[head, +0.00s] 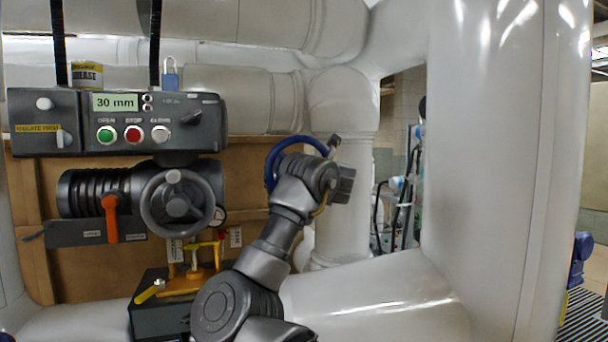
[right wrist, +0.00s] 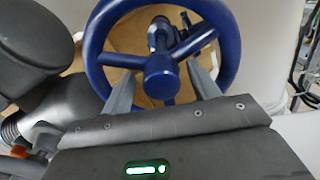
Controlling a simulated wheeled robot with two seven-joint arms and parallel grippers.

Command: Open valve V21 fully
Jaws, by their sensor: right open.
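A blue spoked handwheel (right wrist: 226,62) with a round hub (right wrist: 161,76) fills the upper middle of the right wrist view. My right gripper (right wrist: 159,66) is open, with one finger on each side of the hub. I cannot tell whether the fingers touch the spokes. In the head view the blue wheel (head: 270,166) is mostly hidden behind my right wrist. A grey handwheel (head: 151,207) stands to the left, below a control box (head: 45,103). No V21 label is readable on either wheel. My left gripper is not in view.
The box has a 30 mm display (head: 115,102) and green, red and white buttons. An orange lever (head: 110,219) hangs left of the grey wheel. Large pale pipes (head: 490,160) stand on the right and run overhead. A yellow fixture (head: 187,281) sits below the grey wheel.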

